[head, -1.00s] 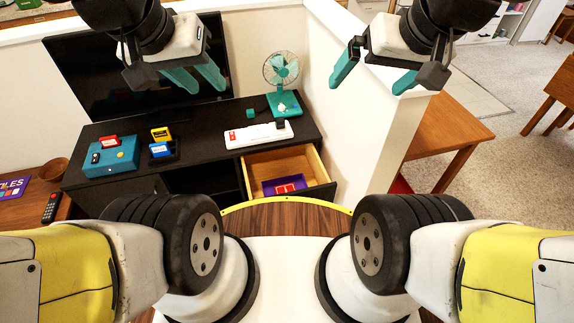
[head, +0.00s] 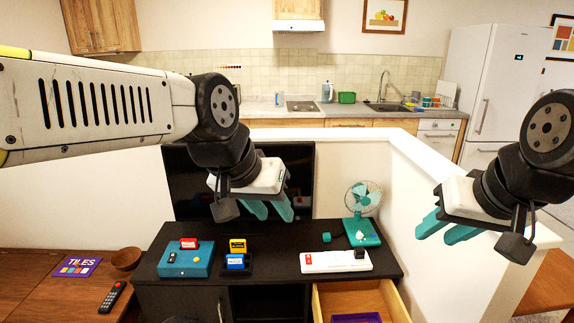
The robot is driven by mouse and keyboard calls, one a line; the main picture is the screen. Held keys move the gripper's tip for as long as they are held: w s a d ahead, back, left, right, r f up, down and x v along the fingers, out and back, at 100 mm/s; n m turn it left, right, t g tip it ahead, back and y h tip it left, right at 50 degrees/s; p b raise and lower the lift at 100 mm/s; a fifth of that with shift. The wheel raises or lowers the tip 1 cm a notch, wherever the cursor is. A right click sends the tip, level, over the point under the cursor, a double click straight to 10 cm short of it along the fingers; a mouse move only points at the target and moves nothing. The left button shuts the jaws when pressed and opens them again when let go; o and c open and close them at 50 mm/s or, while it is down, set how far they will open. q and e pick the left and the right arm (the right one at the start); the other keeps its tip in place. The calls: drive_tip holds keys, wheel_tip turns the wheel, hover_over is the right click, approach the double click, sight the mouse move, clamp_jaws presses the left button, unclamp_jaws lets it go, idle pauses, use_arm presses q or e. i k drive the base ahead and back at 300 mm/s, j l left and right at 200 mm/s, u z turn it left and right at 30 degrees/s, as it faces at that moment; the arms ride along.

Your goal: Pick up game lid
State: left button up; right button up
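A flat purple piece marked TILES (head: 75,267), which looks like the game lid, lies on the brown wooden table at the far left. A purple box (head: 357,318) sits in the open drawer and is cut by the bottom edge. My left gripper (head: 272,214) is in the air over the black cabinet, in front of the television, well right of the TILES piece. Its teal fingers are apart and empty. My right gripper (head: 440,231) hangs in front of the low white wall at the right. Its fingers are apart and empty.
The black cabinet (head: 295,240) holds a teal console (head: 187,258), coloured cartridges (head: 237,254), a white power strip (head: 336,262) and a teal fan (head: 362,215). The open drawer (head: 390,300) juts forward. A brown bowl (head: 127,259) and a remote (head: 112,297) are near the TILES piece.

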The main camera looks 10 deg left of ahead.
sight(78, 267)
drive_tip(key=j, duration=0.8)
drive_tip(key=j+z, duration=0.1)
drive_tip(key=j, duration=0.65)
drive_tip(key=k+j, duration=0.1)
drive_tip(key=j, duration=0.7)
drive_tip(key=j+z, duration=0.1)
drive_tip(key=j, duration=0.7)
drive_tip(key=k+j, duration=0.1)
drive_tip(key=j, duration=0.65)
drive_tip(key=k+j+z, duration=0.1)
drive_tip(key=j, duration=0.7)
drive_tip(key=k+j, duration=0.1)
drive_tip(key=j, duration=0.65)
